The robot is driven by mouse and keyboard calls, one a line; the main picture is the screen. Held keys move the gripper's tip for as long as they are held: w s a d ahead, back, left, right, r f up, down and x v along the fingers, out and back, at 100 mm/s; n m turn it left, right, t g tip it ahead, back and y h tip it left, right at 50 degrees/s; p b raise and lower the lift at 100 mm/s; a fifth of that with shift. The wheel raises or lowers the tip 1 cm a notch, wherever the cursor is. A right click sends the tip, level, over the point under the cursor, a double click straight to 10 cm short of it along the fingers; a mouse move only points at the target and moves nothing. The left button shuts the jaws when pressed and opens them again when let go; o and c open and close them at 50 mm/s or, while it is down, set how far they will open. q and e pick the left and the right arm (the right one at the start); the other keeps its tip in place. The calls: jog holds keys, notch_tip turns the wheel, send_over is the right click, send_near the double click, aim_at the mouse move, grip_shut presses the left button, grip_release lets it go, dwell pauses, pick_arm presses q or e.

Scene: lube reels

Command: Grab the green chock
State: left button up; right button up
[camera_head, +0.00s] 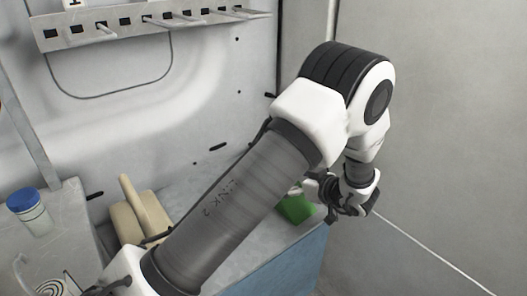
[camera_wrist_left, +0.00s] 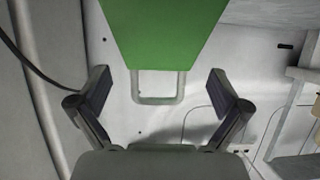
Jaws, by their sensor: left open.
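The green chock (camera_head: 297,208) sits near the right corner of the grey counter in the head view, partly hidden behind my left arm. In the left wrist view the chock (camera_wrist_left: 165,32) fills the top middle, and its pale U-shaped handle (camera_wrist_left: 158,101) points toward my gripper. My left gripper (camera_head: 347,196) is just right of the chock in the head view. In the left wrist view the gripper (camera_wrist_left: 158,78) is open, with one finger on each side of the handle and a gap on both sides. My right gripper is not in view.
A beige object with an upright part (camera_head: 140,212) stands on the counter left of my arm. A jar with a blue lid (camera_head: 27,206) stands at the far left. A metal rack with pegs (camera_head: 150,22) hangs on the back wall. The counter has a blue front (camera_head: 290,268).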

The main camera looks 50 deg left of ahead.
pick_arm(q)
jog(key=shift+x, duration=1.25)
jog(key=x, duration=0.6)
jog(key=shift+r, duration=0.15)
jog(key=shift+s+d+r, duration=0.1)
jog(key=shift+d+r, duration=0.05)
jog(key=c, duration=1.5)
jog(key=shift+o, duration=0.2)
